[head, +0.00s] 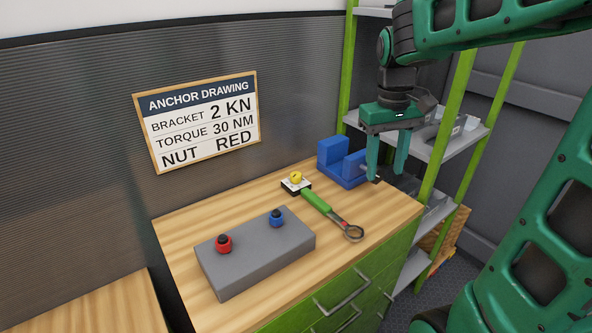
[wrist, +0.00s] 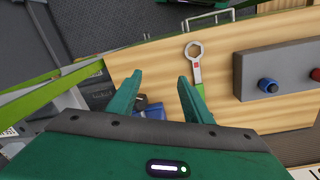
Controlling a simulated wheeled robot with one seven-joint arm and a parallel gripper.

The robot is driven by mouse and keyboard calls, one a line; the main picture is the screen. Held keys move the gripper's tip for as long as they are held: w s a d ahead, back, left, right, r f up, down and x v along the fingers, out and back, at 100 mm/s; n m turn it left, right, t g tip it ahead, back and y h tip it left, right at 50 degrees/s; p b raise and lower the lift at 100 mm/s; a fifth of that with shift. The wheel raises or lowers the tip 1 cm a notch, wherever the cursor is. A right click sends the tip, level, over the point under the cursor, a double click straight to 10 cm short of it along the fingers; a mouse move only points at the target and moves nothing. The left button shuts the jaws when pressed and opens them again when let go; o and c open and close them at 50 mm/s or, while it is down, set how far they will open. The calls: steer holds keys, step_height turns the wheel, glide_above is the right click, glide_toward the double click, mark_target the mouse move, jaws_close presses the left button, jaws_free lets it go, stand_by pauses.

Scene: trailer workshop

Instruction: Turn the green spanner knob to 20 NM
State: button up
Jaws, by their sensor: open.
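The green-handled spanner (head: 318,203) lies on the wooden workbench, its ring end toward the front right. A yellow knob (head: 295,177) sits on a white and black dial block at its far left end. The knob's setting is too small to read. In the wrist view the spanner (wrist: 196,64) shows its ring end and part of the green handle; the knob is not visible there. My gripper (head: 386,178) is open and empty, pointing down above the right end of the bench, to the right of the spanner and apart from it. It also shows in the wrist view (wrist: 158,82).
A blue vise-like block (head: 340,165) stands at the back right of the bench, close to my gripper. A grey box (head: 255,256) with a red and a blue knob is at the front left. A sign (head: 200,122) reads TORQUE 30 NM. A green-framed shelf (head: 450,140) stands right.

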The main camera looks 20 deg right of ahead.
steer(key=w+a+n, duration=0.3)
steer(key=w+a, duration=0.2)
steer(key=w, duration=0.5)
steer(key=n, duration=0.3)
glide_above(296, 174)
steer(key=shift+y, duration=0.4)
step_height(296, 174, down, 11)
steer(key=shift+f, duration=0.1)
steer(key=c, duration=1.1)
